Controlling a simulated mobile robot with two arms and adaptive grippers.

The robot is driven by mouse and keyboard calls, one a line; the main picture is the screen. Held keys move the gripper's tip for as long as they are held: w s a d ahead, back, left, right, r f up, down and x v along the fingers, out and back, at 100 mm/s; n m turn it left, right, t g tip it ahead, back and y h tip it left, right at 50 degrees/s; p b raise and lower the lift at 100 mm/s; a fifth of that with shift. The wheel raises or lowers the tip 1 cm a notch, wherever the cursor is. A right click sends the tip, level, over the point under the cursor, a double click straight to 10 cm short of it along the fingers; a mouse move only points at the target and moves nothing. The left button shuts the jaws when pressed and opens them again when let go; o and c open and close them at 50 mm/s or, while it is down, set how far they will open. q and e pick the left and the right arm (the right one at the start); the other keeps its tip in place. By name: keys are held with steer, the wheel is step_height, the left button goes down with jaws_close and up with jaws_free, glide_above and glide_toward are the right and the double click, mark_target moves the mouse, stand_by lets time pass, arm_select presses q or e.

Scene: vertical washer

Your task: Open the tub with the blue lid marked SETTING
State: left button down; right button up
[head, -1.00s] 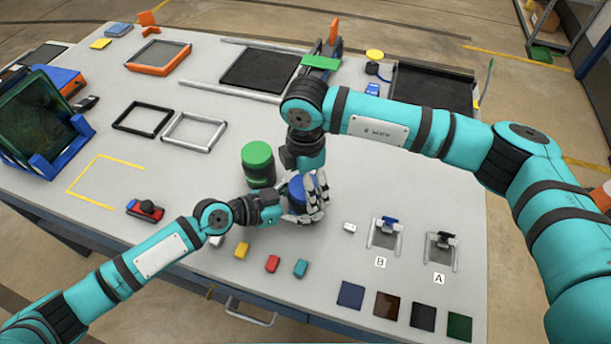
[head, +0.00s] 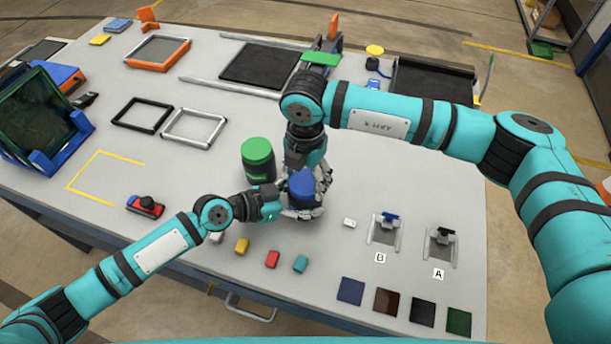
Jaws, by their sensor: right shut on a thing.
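The tub with the blue lid (head: 302,184) stands on the table in front of the green-lidded tub (head: 258,158). Its body is mostly hidden by my grippers, and no marking can be read. My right gripper (head: 318,178) comes down from behind and is shut on the blue lid, its fingers along the right side. My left gripper (head: 292,211) reaches in from the left, low against the tub. Its fingers pass around the front of the tub; how tightly they close is hidden.
Several small coloured blocks, among them a red block (head: 272,259), lie in front. Two fixtures marked B (head: 384,232) and A (head: 441,247) stand at right, with coloured square plates before them. A white frame (head: 194,127) lies behind left.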

steer(key=n, duration=0.4)
steer(key=shift+n, duration=0.4)
steer(key=n, duration=0.6)
steer(key=shift+n, duration=0.4)
steer(key=n, duration=0.6)
steer(key=shift+n, duration=0.3)
steer(key=n, duration=0.6)
steer(key=shift+r+n, duration=0.1)
steer(key=shift+n, duration=0.3)
steer(key=n, duration=0.4)
steer(key=shift+n, duration=0.3)
steer(key=n, duration=0.6)
steer(key=shift+n, duration=0.3)
steer(key=n, duration=0.6)
steer(key=shift+n, duration=0.3)
steer(key=n, duration=0.4)
steer(key=shift+n, duration=0.4)
